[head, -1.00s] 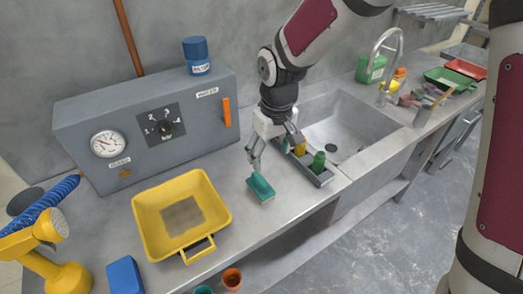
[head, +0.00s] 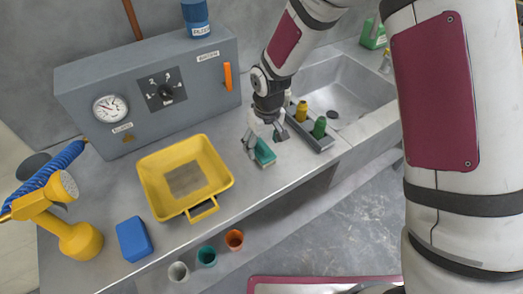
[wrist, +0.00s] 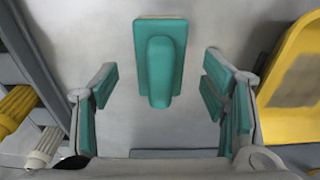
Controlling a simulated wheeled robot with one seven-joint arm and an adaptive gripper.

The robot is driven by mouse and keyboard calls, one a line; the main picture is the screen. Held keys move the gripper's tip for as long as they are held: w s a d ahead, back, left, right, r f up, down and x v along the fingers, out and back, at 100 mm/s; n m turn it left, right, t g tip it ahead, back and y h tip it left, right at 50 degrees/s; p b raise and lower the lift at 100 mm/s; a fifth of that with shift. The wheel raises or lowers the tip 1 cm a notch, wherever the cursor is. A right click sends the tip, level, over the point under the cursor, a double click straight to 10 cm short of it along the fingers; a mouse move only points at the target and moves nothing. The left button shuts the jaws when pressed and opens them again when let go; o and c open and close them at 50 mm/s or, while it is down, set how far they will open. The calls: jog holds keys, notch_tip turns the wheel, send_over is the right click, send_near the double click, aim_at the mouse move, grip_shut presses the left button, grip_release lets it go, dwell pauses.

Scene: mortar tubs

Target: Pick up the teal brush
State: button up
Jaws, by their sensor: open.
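The teal brush (head: 265,154) lies on the grey counter between the yellow tub and the bottle tray. In the wrist view the brush (wrist: 160,62) shows its teal handle block and a thin tan edge. My gripper (head: 254,148) is just above the brush in the head view and partly covers it. In the wrist view my gripper (wrist: 160,88) is open, with one teal-padded finger on each side of the brush's line. The brush is apart from both fingers, centred between them and a little ahead. Nothing is held.
A yellow tub (head: 226,184) stands to the left of the brush. A grey tray (head: 325,143) with yellow and green bottles is close on the right, beside the sink (head: 350,78). A grey control box (head: 75,92) stands behind. A blue block (head: 134,239) lies at front left.

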aim_at(262, 143)
jog(key=shift+w+a+f, duration=0.1)
jog(key=shift+w+f, duration=0.05)
jog(key=shift+f, duration=0.65)
jog(key=shift+w+a+f, duration=0.1)
jog(key=shift+f, duration=0.65)
jog(key=c, duration=1.3)
jog(key=shift+r, duration=0.15)
notch_tip(262, 143, up, 10)
jog(key=shift+f+b, duration=0.1)
jog(key=shift+b, duration=0.3)
